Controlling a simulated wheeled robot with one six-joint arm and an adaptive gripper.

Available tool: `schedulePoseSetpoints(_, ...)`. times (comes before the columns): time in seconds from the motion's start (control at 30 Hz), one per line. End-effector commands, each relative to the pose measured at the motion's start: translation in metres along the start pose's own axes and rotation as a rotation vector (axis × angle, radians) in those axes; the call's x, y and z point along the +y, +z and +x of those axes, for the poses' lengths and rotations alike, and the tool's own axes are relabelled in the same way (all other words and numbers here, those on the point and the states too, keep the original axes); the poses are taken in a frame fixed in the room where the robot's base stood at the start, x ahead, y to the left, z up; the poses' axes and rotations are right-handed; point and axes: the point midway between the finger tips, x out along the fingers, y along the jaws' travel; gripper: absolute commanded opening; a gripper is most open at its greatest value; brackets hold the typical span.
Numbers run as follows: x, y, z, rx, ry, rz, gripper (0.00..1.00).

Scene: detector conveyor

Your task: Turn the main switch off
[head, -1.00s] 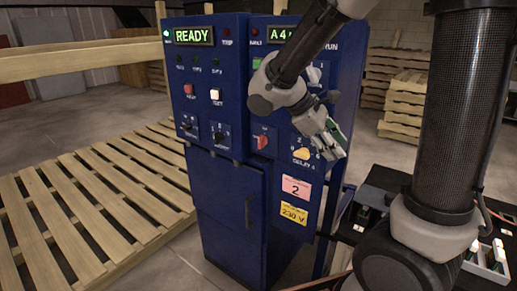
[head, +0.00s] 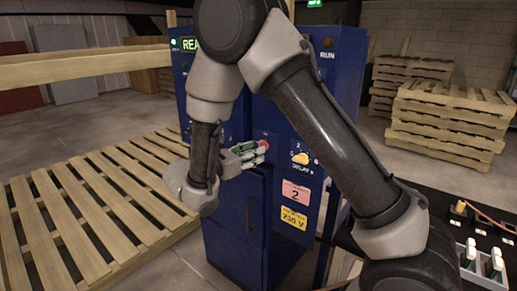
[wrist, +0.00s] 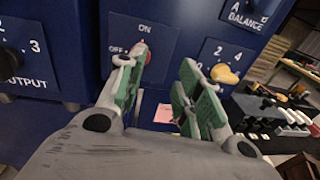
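The main switch, a red handle (wrist: 146,52) on a plate marked ON above and OFF at the left, is on the blue cabinet's front (head: 238,215). In the head view the red switch (head: 263,144) shows just beyond my fingertips. My gripper (wrist: 160,72) is open, with green-padded fingers apart and nothing between them. The left fingertip overlaps the lower left of the switch, and the right finger is off to its right. I cannot tell whether a finger touches it. The handle's lower part and its exact angle are hidden.
A yellow knob (wrist: 223,74) sits right of the switch, and a black OUTPUT knob (wrist: 10,57) to its left. Wooden pallets (head: 85,205) lie left of the cabinet, more (head: 445,115) stand behind right. A black bench (head: 465,215) with small parts is at the right.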

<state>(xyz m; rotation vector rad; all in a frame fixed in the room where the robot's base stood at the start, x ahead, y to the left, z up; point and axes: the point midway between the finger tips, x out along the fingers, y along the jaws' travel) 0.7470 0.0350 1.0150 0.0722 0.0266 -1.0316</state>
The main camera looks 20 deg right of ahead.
Motion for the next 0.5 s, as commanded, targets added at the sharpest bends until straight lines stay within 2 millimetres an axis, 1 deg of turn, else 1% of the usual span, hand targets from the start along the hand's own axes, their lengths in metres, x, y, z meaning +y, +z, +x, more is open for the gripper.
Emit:
schedulePoseSetpoints(0.03, 0.01, -0.007, -0.008, -0.025, 0.041, -0.027, 0.35)
schedulePoseSetpoints(0.07, 0.014, -0.009, -0.012, -0.036, 0.058, -0.036, 0.35)
schedulePoseSetpoints(0.1, 0.018, -0.012, -0.015, -0.046, 0.077, -0.045, 0.35)
schedulePoseSetpoints(0.17, 0.021, -0.013, -0.014, -0.055, 0.089, -0.052, 0.35)
schedulePoseSetpoints(0.27, 0.023, -0.012, -0.002, -0.056, 0.089, -0.052, 0.35)
schedulePoseSetpoints(0.5, 0.025, -0.01, 0.039, -0.055, 0.087, -0.052, 0.35)
